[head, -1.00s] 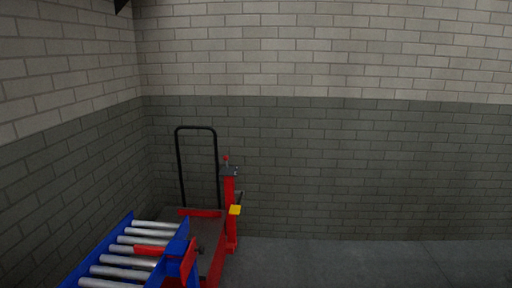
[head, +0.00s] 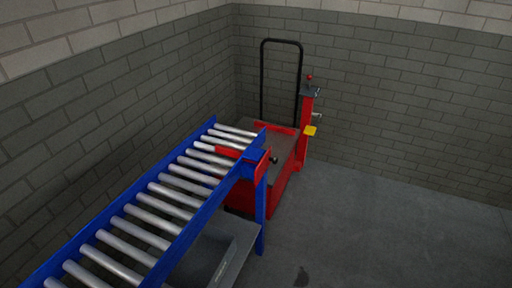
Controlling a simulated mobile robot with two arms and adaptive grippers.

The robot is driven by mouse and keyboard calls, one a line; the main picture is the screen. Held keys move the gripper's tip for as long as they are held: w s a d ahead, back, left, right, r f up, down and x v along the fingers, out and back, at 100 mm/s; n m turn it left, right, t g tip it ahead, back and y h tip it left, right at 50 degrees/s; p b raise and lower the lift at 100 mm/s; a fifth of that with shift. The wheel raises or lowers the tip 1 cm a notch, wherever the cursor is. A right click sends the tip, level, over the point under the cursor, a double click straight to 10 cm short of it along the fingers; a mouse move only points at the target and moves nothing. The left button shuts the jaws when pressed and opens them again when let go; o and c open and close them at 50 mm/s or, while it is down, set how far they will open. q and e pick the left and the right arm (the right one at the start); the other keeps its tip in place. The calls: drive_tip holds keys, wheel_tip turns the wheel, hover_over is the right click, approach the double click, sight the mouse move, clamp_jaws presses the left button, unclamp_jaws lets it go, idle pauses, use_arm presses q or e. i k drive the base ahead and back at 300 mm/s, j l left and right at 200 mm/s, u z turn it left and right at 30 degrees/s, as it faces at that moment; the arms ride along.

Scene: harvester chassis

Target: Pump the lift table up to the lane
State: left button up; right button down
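The red lift table (head: 286,176) stands in the corner at the far end of the roller lane, with a dark top and a black hoop handle (head: 281,42) at its back. A red post (head: 304,125) rises at its right side, with a red-knobbed lever (head: 309,78) on top and a yellow pedal (head: 310,131) partway up. The roller lane (head: 184,236) has blue rails and grey rollers, with a red bar across its far end. The lift table's top looks lower than the lane's rollers. Neither of my grippers is in view.
Grey brick walls close in on the left and behind the lift table. A grey shelf (head: 240,254) sits under the lane. The concrete floor (head: 370,235) to the right is open, with a small dark patch near the bottom edge.

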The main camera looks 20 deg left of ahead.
sight(309, 130)
drive_tip(key=u, duration=0.5)
drive_tip(key=i+l+u, duration=0.85)
drive_tip(key=i+l, duration=0.15)
drive_tip(key=l, duration=0.2)
drive_tip(key=i+l, duration=0.15)
drive_tip(key=l, duration=0.15)
drive_tip(key=i+l+u, duration=0.1)
drive_tip(key=l, duration=0.25)
drive_tip(key=i+l, duration=0.2)
drive_tip(key=l, duration=0.15)
drive_tip(key=i+l, duration=0.15)
drive_tip(key=l, duration=0.2)
drive_tip(key=i+l+u, duration=0.1)
drive_tip(key=l, duration=0.25)
drive_tip(key=i+l, duration=0.2)
drive_tip(key=l, duration=0.15)
